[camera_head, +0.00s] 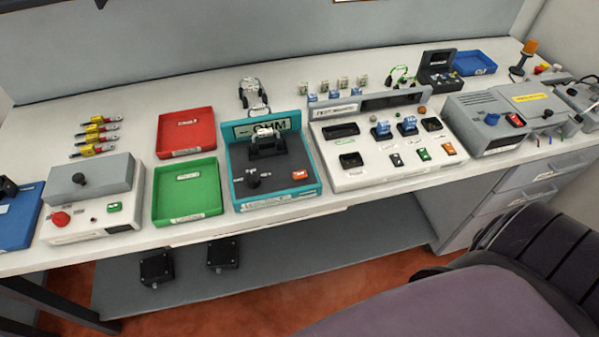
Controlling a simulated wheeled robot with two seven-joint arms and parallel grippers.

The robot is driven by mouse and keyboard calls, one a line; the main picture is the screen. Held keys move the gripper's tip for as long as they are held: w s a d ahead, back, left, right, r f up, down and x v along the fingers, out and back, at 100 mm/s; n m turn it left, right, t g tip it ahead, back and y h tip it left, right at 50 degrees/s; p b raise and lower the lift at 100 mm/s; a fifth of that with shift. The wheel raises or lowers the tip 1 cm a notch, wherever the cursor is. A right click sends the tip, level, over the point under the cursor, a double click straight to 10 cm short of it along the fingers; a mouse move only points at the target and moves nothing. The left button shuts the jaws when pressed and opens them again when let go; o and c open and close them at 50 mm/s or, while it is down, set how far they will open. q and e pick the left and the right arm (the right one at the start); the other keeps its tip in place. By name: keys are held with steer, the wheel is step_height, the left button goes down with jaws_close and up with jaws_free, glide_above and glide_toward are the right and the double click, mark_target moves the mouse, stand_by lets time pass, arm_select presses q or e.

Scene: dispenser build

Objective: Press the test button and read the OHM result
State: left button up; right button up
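The teal tester (228,178) stands in the middle of the bench, with a dark top plate. Its display (240,131) at the back shows letters ending in "HM"; the front part is hidden by the held part, and no number can be read. A small metallic part (265,133) sits in the black fixture (268,148). An orange button (299,174) is at the tester's front right, and a black knob (252,176) at its left. Neither of my grippers is in view.
Red (185,130) and green (184,192) trays lie left of the tester. A white station (385,176) with sockets and switches stands close at right. A grey machine (80,200) with a red button is at left. A dark chair (450,307) fills the lower right.

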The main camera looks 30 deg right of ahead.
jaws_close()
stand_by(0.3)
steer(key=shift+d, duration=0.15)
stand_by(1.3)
